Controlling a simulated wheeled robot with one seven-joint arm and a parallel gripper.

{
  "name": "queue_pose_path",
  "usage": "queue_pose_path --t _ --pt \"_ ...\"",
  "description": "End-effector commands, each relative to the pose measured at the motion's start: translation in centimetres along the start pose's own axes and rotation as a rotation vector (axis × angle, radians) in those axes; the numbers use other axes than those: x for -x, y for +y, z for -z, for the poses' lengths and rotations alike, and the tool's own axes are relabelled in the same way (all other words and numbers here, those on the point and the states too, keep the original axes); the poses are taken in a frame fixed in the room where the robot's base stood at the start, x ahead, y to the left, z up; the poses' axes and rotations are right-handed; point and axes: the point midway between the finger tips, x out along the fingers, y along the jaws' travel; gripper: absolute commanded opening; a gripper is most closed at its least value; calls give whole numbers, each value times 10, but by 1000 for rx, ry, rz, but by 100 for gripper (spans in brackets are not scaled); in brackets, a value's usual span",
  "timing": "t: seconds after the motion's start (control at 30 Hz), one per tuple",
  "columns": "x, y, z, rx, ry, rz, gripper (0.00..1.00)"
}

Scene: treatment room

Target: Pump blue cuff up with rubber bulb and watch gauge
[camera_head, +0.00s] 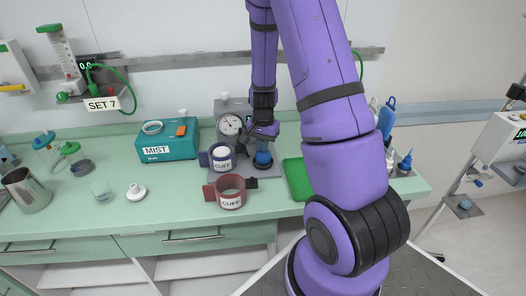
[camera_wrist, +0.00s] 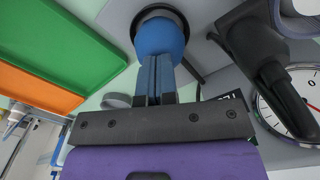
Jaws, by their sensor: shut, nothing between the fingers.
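The blue rubber bulb (camera_head: 263,158) sits in a dark round holder on a grey base; it also shows in the wrist view (camera_wrist: 160,37). My gripper (camera_head: 263,146) is above the bulb. In the wrist view its fingers (camera_wrist: 155,66) are shut together, with tips at the bulb's edge; I cannot tell whether they touch it. The round white gauge (camera_head: 229,124) stands behind the dark blue cuff (camera_head: 222,163), labelled CUFF. The gauge is partly cut off in the wrist view (camera_wrist: 298,98), where a red needle shows. Its reading is unclear.
A red cuff (camera_head: 231,201) lies in front of the blue one. A teal MIST box (camera_head: 168,147) stands left, a green tray (camera_head: 297,180) right. A steel cup (camera_head: 27,192) is far left.

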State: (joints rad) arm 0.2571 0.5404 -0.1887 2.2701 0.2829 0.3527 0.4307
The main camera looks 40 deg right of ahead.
Motion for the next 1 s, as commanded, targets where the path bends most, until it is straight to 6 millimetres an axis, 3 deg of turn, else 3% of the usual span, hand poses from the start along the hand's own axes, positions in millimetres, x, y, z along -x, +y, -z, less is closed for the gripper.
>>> queue_pose_path --t 0.27,1.0 --pt "-12 0 0 -2 0 0 0" --pt "12 0 0 -1 1 1 0"
